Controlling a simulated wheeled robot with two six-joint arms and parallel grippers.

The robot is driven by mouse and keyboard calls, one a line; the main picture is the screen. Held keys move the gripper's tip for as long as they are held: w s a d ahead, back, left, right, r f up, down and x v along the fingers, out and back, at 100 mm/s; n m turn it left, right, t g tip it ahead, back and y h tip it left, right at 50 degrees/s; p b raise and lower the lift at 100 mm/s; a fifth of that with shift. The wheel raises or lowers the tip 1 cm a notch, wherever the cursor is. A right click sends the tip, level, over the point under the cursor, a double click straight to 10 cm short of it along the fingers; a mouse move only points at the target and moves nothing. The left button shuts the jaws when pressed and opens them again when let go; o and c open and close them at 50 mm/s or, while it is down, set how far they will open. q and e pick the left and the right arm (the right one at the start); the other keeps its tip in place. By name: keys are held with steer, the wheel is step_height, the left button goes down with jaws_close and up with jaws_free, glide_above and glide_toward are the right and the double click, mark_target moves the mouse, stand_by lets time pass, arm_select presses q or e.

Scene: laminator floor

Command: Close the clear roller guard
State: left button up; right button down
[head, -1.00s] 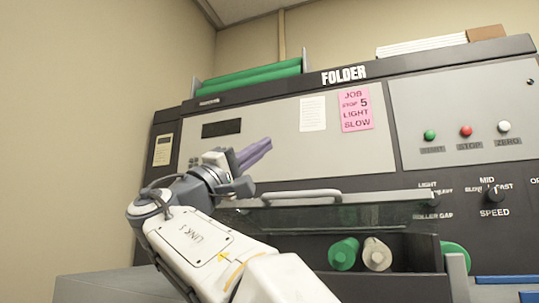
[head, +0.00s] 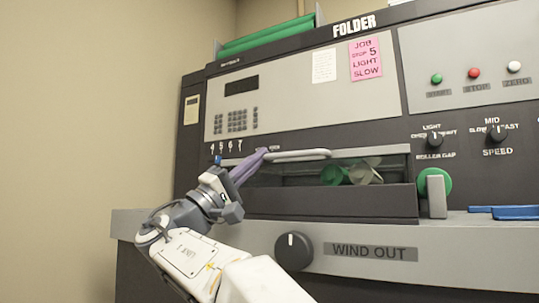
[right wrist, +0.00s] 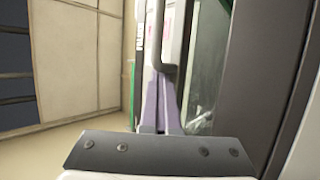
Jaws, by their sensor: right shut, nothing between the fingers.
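The clear roller guard (head: 300,174) is a dark see-through panel under a pale top edge on the folder's front. It hangs down in front of the rollers (head: 362,171), which show dimly through it. Its pale bar handle (head: 300,155) runs along the top edge. My right gripper (head: 264,151) has purple fingers, shut and empty, with the tips at the handle's left end; contact is unclear. In the right wrist view the fingers (right wrist: 160,100) point at the handle (right wrist: 160,40), with the clear panel (right wrist: 205,70) to the right. My left gripper is not in view.
A WIND OUT knob (head: 293,251) is below the guard. A green roller end (head: 435,184) sticks out to the right. A keypad (head: 236,121) is above the gripper. Blue pieces (head: 515,212) lie on the right ledge. A bare wall is at left.

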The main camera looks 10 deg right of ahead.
steer(key=shift+w+a+f+g, duration=0.1)
steer(key=shift+f+g, duration=0.05)
steer(key=shift+f, duration=0.4)
steer(key=shift+w+a+f+g, duration=0.1)
steer(key=shift+f+g, duration=0.05)
steer(key=shift+f, duration=0.4)
steer(key=s+r+p+v, duration=0.1)
steer(key=p+v, duration=0.1)
steer(key=v, duration=0.7)
steer(key=shift+a+p, duration=0.4)
